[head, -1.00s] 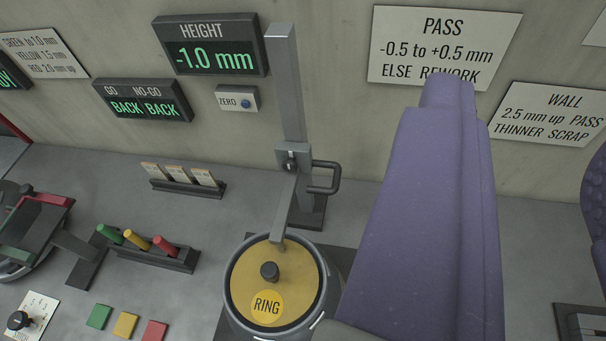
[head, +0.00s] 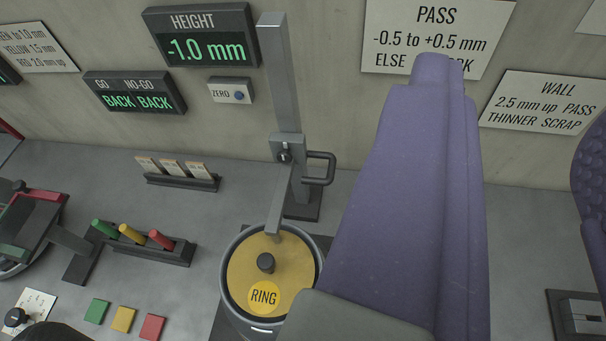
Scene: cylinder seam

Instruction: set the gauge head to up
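The gauge head (head: 287,149) is a grey block on an upright grey column (head: 280,80). A dark looped handle (head: 320,168) sticks out on its right side. Its slanted arm (head: 284,205) reaches down to the yellow top of a round part labelled RING (head: 290,262), and the tip appears to rest near its rim. The height display (head: 205,48) reads -1.0 mm. My gripper (head: 510,105) shows as two purple fingers, wide apart with nothing between them. The near finger stands right of the handle, apart from it in the picture. The far finger is cut off by the right edge.
A ZERO button box (head: 231,91) and a GO/NO-GO display (head: 136,93) are on the wall. A rack of coloured pegs (head: 145,243), a small card rack (head: 182,178) and coloured squares (head: 123,318) lie left on the grey bench. A PASS sign is partly hidden by my finger.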

